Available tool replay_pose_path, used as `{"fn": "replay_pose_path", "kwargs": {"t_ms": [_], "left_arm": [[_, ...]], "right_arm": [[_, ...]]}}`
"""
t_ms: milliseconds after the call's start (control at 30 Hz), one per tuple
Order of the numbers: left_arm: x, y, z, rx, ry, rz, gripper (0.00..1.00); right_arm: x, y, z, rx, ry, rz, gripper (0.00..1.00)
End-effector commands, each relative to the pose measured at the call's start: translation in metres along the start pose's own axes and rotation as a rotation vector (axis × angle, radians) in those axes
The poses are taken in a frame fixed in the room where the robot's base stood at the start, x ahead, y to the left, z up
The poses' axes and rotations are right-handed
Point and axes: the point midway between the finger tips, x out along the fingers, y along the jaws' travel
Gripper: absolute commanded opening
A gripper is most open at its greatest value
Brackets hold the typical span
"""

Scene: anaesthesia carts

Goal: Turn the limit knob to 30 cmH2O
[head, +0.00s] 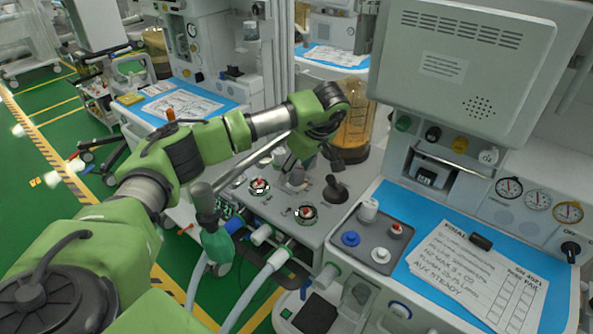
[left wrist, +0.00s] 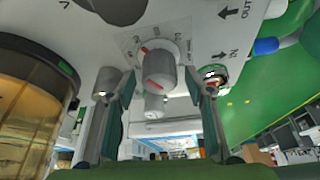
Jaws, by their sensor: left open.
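The limit knob (left wrist: 161,72) is a grey cylinder with red marks, standing on a printed dial plate (left wrist: 130,45) in the left wrist view. My left gripper (left wrist: 159,88) is open, with one finger on each side of the knob; I see gaps between the fingers and the knob. In the head view, my left gripper (head: 293,160) hangs over the grey machine top, and the knob (head: 297,176) shows just below it, partly covered. The scale numbers are too small and blurred to read. My right gripper is not in view.
An amber canister (head: 352,118) stands close behind the gripper. Two round valves (head: 259,187) (head: 306,213) and a black-topped post (head: 335,188) stand near the knob. A green bag (head: 217,246) and pale hoses (head: 262,285) are in front. A clipboard sheet (head: 462,268) lies right.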

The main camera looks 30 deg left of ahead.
Motion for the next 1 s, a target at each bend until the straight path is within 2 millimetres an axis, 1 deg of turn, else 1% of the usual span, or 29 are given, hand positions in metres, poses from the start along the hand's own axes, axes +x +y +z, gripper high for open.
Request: {"fn": "replay_pose_path", "kwargs": {"t_ms": [67,167,200,233,467,633,1000], "left_arm": [[-0.0002,-0.0001,-0.0001,0.0,0.0,0.0,0.48],[-0.0002,0.0,0.0,0.0,0.0,0.0,0.25],[-0.0002,0.0,0.0,0.0,0.0,0.0,0.14],[-0.0002,0.0,0.0,0.0,0.0,0.0,0.1],[-0.0004,0.0001,0.0002,-0.006,0.0,-0.003,0.1],[-0.0012,0.0007,0.0004,-0.051,-0.001,-0.022,0.1],[-0.0016,0.0012,0.0,-0.279,0.0,-0.116,0.1]], "right_arm": [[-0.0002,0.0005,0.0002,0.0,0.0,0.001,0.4],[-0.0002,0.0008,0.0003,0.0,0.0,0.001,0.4],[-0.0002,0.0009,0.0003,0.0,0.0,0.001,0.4],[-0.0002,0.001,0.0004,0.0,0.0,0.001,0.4],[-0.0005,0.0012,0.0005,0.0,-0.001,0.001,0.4],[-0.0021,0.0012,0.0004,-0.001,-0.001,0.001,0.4],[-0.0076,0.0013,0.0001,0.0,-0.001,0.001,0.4]]}}
